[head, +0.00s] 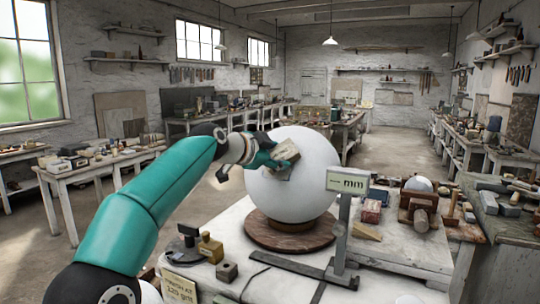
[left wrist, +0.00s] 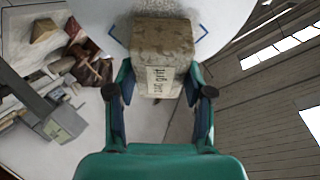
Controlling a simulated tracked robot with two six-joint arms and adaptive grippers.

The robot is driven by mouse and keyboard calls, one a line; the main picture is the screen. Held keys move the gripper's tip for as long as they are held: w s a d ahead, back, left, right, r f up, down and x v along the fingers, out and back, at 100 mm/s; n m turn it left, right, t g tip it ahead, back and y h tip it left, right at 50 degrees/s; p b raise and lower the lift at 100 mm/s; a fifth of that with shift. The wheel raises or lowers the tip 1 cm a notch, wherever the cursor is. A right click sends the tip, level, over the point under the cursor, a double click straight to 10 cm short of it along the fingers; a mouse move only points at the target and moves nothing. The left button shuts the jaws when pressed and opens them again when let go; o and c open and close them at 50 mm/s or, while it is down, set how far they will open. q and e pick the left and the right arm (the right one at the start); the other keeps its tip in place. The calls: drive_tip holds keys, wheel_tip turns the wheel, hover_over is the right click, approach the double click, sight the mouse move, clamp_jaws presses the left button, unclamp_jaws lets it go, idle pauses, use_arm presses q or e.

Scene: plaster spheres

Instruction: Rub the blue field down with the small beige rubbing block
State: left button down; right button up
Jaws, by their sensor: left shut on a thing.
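A large white plaster sphere (head: 297,190) stands on a round brown wooden base (head: 290,236) on the bench. My left gripper (head: 272,160) is at the sphere's upper left side, shut on the small beige rubbing block (head: 285,157). In the left wrist view the block (left wrist: 162,45) sits between both fingers, with a paper label facing the camera. The block is at the sphere's surface; I cannot tell whether it touches. Blue corner lines of the blue field (left wrist: 202,46) show on the sphere beside the block. The block hides the field's middle.
A grey stand with a "mm" sign (head: 348,181) rises close to the sphere's right, its dark foot along the bench. Small blocks and a yellowish bottle (head: 210,248) stand in front left. A red box (head: 372,211) and a wooden cradle (head: 418,205) are at the right.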

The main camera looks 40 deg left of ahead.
use_arm(q)
drive_tip(key=shift+w+d+r+p, duration=0.35)
drive_tip(key=shift+w+r+p, duration=0.1)
drive_tip(key=shift+p, duration=0.15)
drive_tip(key=shift+w+d+r, duration=0.1)
drive_tip(key=shift+w+d, duration=0.15)
drive_tip(key=shift+w, duration=0.05)
drive_tip(key=shift+s+a+f+b, duration=0.3)
drive_tip(key=shift+s+f+b, duration=0.05)
drive_tip(key=shift+f+b, duration=0.1)
drive_tip(key=shift+s+a+f+b, duration=0.4)
drive_tip(key=shift+s+a+b, duration=0.1)
drive_tip(key=shift+s+b, duration=0.15)
drive_tip(key=shift+s+a+f+b, duration=0.35)
drive_tip(key=shift+s+a+b, duration=0.15)
drive_tip(key=shift+b, duration=0.1)
drive_tip(key=shift+w+d+r+p, duration=0.3)
drive_tip(key=shift+r+p, duration=0.1)
drive_tip(key=shift+p, duration=0.1)
drive_tip(key=shift+w+d+r+p, duration=0.4)
drive_tip(key=shift+w+d+p, duration=0.1)
drive_tip(key=shift+w+p, duration=0.15)
drive_tip(key=shift+w+d+r+p, duration=0.4)
drive_tip(key=shift+w+d+p, duration=0.1)
drive_tip(key=shift+w+p, duration=0.1)
drive_tip(key=shift+s+f, duration=0.1)
drive_tip(key=shift+s, duration=0.05)
